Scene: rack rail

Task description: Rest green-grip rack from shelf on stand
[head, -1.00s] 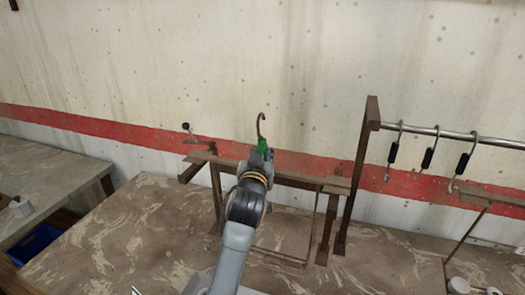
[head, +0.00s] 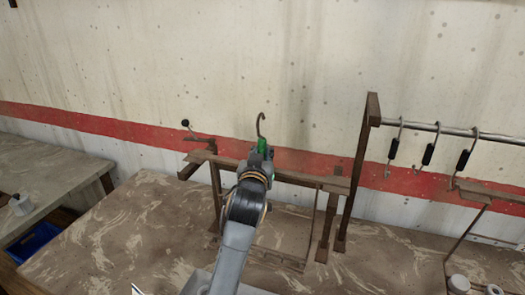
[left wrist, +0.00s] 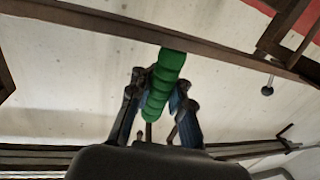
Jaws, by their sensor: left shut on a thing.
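The green grip (head: 266,148) stands upright with a dark hook (head: 261,125) curving above it. My left gripper (head: 257,166) is shut around this grip, and the green ribbed grip also shows between its fingers in the left wrist view (left wrist: 164,85). A brown crossbar (head: 303,178) runs behind the gripper, with a thin rod (head: 313,225) and a low bar (head: 275,258) below. Brown stand pieces with a post (head: 326,228) are at the crossbar's ends. My arm hides the middle, so I cannot tell whether the crossbar rests on them. My right gripper is out of view.
A metal rail (head: 455,133) on a tall brown post (head: 357,175) carries several black-grip hooks (head: 429,154) at the right. White round items (head: 459,284) lie at the lower right. The front left of the table (head: 115,235) is clear.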

